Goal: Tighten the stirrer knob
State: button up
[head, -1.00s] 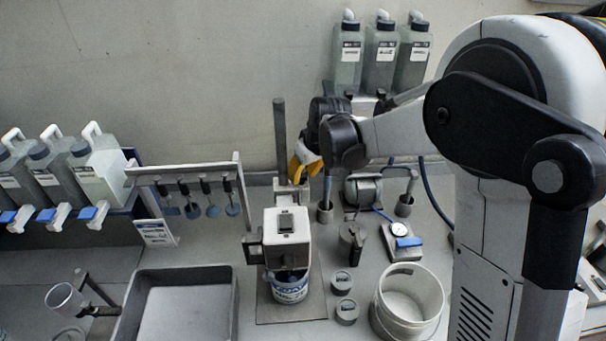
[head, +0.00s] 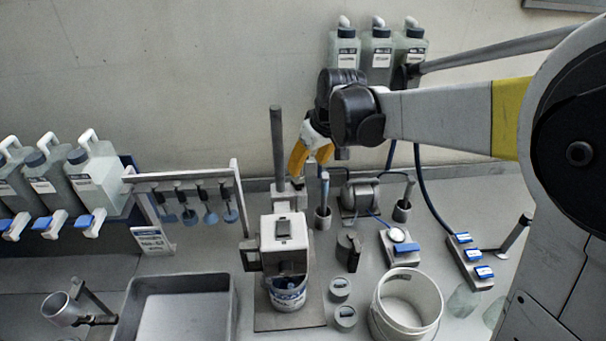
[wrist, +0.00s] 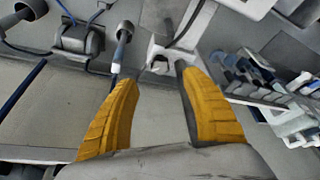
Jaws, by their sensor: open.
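The stirrer has a white box-shaped head (head: 284,232) on a dark upright post (head: 278,140), with a labelled can (head: 287,293) below the head. A pale clamp block (head: 289,195) sits on the post behind the head. My gripper (head: 309,163), with yellow fingers, is open and empty. It hangs above and a little right of the clamp block, beside the post. In the wrist view the pale clamp (wrist: 172,52) lies beyond the gap between the fingertips, with a small dark round part (wrist: 159,67) at its end. I cannot tell whether this is the knob.
A rack of hanging paddles (head: 190,184) stands left of the stirrer, with a grey tray (head: 232,290) in front. An upright tool in a holder (head: 323,215) and a motor-like unit (head: 361,195) are close on the right. A white bucket (head: 437,300) stands at front right.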

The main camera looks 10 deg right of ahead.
jog(key=v, duration=0.3)
jog(key=shift+f, duration=0.1)
jog(key=f+y+b, duration=0.2)
jog(key=f, duration=0.2)
jog(key=f+n+y+b, duration=0.1)
jog(key=f+y+b, duration=0.1)
jog(key=f+b, duration=0.1)
jog(key=w+f+n+y+b, duration=0.1)
jog(key=f+b, duration=0.2)
jog(key=f, duration=0.1)
jog(key=shift+f+y, duration=0.3)
jog(key=shift+y, duration=0.1)
jog(key=n+t+y+b, duration=0.4)
jog(key=n+y+b, duration=0.1)
jog(key=y+b, duration=0.3)
send_near(299, 180)
jog(key=x, duration=0.3)
jog(key=b+x, duration=0.1)
jog(key=x, duration=0.2)
jog(key=f+b+x, duration=0.1)
jog(key=x, duration=0.3)
